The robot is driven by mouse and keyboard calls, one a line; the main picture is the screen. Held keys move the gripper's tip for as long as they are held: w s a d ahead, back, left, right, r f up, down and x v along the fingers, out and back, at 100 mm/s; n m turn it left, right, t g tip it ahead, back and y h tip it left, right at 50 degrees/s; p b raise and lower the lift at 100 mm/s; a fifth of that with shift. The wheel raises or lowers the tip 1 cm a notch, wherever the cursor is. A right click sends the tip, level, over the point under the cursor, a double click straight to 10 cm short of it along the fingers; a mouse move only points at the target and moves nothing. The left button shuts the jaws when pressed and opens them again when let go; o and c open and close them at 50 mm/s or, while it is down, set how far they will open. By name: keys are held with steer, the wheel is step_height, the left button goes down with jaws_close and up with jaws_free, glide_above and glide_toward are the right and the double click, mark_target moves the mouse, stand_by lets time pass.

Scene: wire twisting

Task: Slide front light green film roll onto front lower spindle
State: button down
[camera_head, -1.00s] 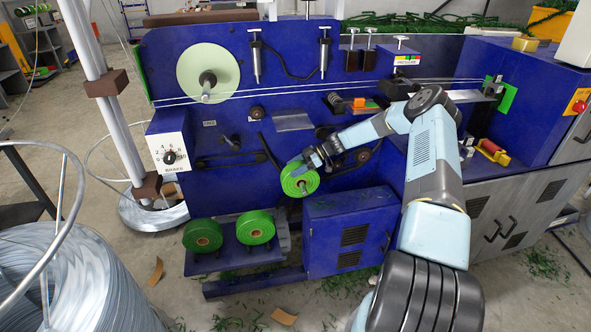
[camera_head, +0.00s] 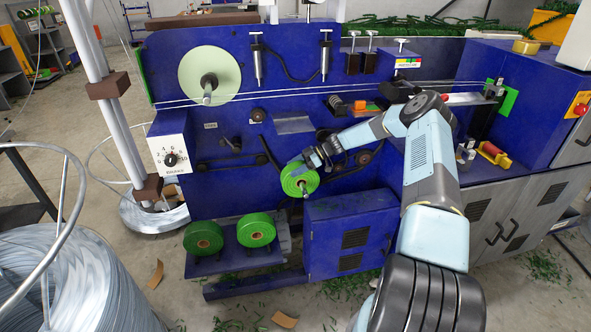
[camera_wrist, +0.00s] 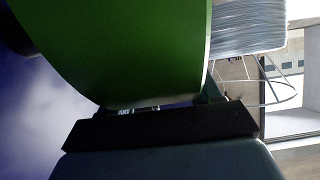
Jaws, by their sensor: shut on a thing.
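A light green film roll (camera_head: 296,184) is held by my gripper (camera_head: 305,164) in front of the blue machine panel. The lower spindle (camera_head: 304,191) shows as a grey rod sticking out of the roll's centre towards the camera, so the roll appears to be around it. How deep the roll sits is hidden. My gripper is shut on the roll's upper rim. In the wrist view the green roll (camera_wrist: 145,45) fills the upper left, close against my gripper (camera_wrist: 165,112).
Two more green rolls (camera_head: 203,237) (camera_head: 256,229) rest on a low blue shelf at the machine's front. A large pale roll (camera_head: 200,60) hangs on the upper spindle (camera_head: 208,88). A blue cabinet (camera_head: 345,235) stands below right of the held roll. A wire coil (camera_head: 75,285) stands front left.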

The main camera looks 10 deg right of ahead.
steer(key=shift+w, duration=0.85)
steer(key=shift+c, duration=0.7)
jaws_free()
